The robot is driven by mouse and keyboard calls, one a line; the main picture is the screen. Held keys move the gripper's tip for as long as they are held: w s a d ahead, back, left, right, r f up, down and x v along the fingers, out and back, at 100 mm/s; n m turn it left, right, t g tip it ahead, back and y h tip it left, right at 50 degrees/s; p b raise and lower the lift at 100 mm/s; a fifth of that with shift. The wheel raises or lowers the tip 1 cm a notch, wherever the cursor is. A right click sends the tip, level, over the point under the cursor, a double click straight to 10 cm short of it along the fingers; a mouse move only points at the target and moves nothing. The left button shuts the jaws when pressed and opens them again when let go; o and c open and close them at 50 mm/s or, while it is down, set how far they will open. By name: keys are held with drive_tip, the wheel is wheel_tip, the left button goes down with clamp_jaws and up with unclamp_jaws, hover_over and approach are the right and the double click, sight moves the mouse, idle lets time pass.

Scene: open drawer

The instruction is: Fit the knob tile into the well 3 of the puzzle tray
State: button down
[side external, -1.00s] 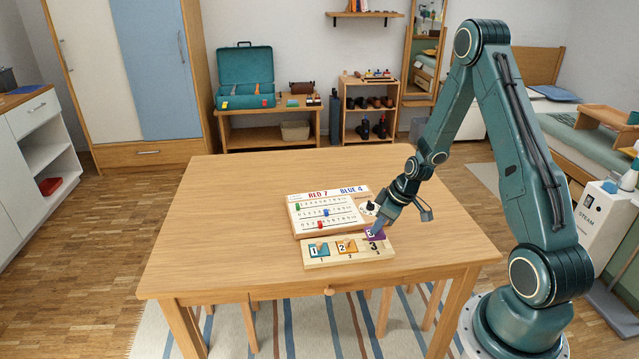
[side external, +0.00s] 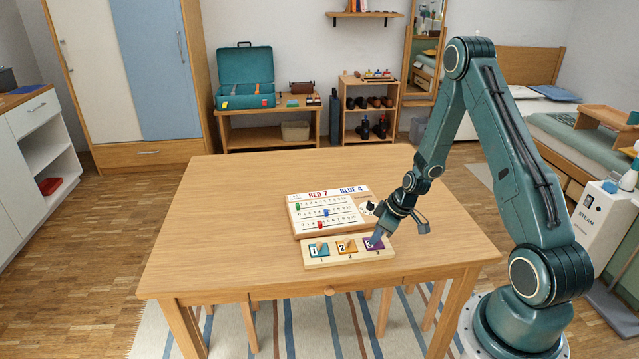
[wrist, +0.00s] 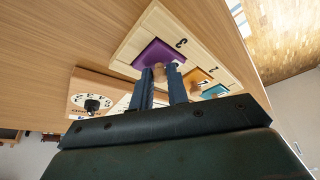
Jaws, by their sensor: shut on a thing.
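The knob tile is purple with a 3 on it (side external: 373,244). It lies at well 3, the right-hand end of the wooden puzzle tray (side external: 334,262); I cannot tell whether it is fully seated. My gripper (side external: 378,238) is shut on the tile's knob from above. In the wrist view the purple tile (wrist: 154,52) lies level with the tray (wrist: 205,51), just beyond my fingertips (wrist: 163,70). The teal tile 1 (side external: 318,250) and the orange tile 2 (side external: 347,246) sit in the other wells.
A white scoring board (side external: 328,209) with colored pegs and a dial (side external: 367,208) stands just behind the tray. The wooden table top (side external: 220,230) is clear to the left. The table's front edge lies a short way in front of the tray.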

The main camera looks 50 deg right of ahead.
drive_tip(key=c, duration=1.4)
unclamp_jaws()
drive_tip(key=shift+o, duration=0.2)
drive_tip(key=shift+r, duration=0.15)
drive_tip(key=v, duration=1.2)
drive_tip(key=shift+w, duration=0.15)
drive_tip(key=s+a+r+h, duration=0.1)
drive_tip(key=s+a+r, duration=0.2)
drive_tip(key=a+r, duration=0.65)
drive_tip(key=s+a+r, duration=0.3)
drive_tip(key=a+r, duration=0.6)
drive_tip(key=r, duration=0.1)
drive_tip(key=s+a+r+m+t, duration=0.1)
drive_tip(key=s+a+r+m, duration=0.1)
drive_tip(key=s, duration=0.6)
drive_tip(key=shift+a+r, duration=0.85)
drive_tip(key=shift+r, duration=0.1)
